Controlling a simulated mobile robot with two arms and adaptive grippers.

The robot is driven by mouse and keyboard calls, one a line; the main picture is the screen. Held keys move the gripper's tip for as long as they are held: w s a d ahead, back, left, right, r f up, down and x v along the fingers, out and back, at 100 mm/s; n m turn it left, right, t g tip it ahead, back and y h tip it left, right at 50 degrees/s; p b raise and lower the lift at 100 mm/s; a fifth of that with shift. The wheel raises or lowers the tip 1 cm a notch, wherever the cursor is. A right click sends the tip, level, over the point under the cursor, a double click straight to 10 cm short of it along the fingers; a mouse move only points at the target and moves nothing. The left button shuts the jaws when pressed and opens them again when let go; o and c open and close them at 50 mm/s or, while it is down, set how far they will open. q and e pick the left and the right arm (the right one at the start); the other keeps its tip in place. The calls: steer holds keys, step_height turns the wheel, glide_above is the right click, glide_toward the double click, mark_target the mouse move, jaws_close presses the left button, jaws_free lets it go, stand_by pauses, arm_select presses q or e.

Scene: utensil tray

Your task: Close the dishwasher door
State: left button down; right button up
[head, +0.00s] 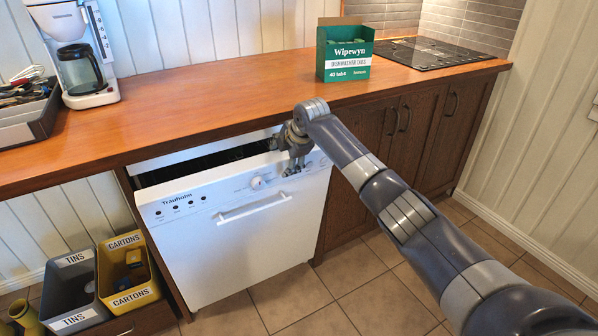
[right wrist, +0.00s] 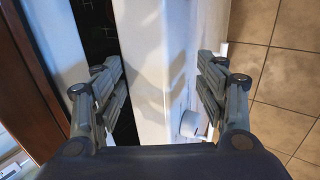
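The white dishwasher door (head: 235,235) is partly open in the head view. It tilts out at the top, leaving a dark gap under the counter. A handle (head: 255,207) and a knob (head: 257,183) are on its front. My right gripper (head: 291,168) is at the right part of the door's top edge. In the right wrist view, its open fingers (right wrist: 160,88) straddle the door's top edge (right wrist: 158,60), one on the gap side, one on the front side by the knob (right wrist: 190,123). I cannot tell whether they touch the door. My left gripper is not in view.
The wooden counter (head: 215,90) overhangs the door. On it are a coffee maker (head: 80,55), a utensil tray (head: 30,118), a green tabs box (head: 345,50) and a hob (head: 425,53). Tins (head: 72,290) and cartons (head: 128,270) bins stand left of the door. The tiled floor (head: 385,305) in front is clear.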

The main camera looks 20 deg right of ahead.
steer(key=s, duration=0.8)
steer(key=shift+s+d, duration=0.15)
steer(key=shift+d, duration=0.2)
